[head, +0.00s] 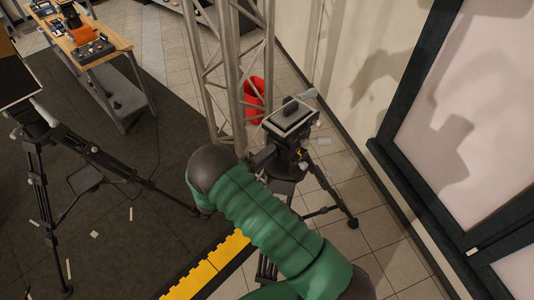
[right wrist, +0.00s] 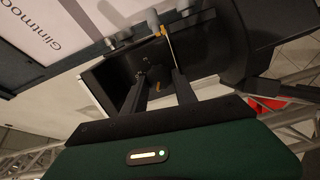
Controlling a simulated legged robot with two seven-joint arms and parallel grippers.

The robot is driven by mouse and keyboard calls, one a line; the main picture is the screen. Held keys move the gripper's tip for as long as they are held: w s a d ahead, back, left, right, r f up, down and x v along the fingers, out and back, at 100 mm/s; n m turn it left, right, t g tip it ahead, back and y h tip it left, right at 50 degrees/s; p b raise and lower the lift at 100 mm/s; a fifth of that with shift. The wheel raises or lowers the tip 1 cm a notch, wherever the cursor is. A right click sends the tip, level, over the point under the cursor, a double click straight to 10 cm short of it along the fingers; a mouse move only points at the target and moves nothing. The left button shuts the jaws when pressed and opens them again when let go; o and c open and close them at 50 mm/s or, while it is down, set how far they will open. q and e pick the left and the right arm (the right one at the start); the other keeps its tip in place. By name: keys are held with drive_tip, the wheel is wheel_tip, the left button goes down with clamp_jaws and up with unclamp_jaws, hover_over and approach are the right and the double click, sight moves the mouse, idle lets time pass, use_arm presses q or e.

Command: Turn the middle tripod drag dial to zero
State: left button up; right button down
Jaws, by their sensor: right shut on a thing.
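The tripod (head: 290,128) stands at the centre right of the head view, beside the truss, with a dark head and a flat plate on top. My right gripper (head: 262,160) is at the near left side of that head, largely hidden by my green arm. In the right wrist view, the two dark fingers of my right gripper (right wrist: 156,76) reach up to the dark tripod head (right wrist: 110,75) and are shut on a small dark part there, seemingly the drag dial. Its markings and setting cannot be read. My left gripper is not in view.
A metal truss (head: 229,80) rises just behind the tripod, with a red object (head: 254,100) at its foot. Another tripod (head: 38,135) stands at the left. A workbench (head: 90,48) is at the upper left. A large framed panel (head: 470,120) stands at the right.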

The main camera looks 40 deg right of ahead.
drive_tip(key=shift+w+n, duration=0.1)
drive_tip(key=shift+n, duration=0.5)
drive_tip(key=c, duration=1.2)
unclamp_jaws()
drive_tip(key=shift+c, duration=0.2)
drive_tip(key=shift+o, duration=1.2)
drive_tip(key=shift+f, duration=0.1)
drive_tip(key=shift+w+d, duration=0.1)
drive_tip(key=s+a+b, duration=0.1)
drive_tip(key=a+b, duration=0.5)
drive_tip(key=a, duration=1.1)
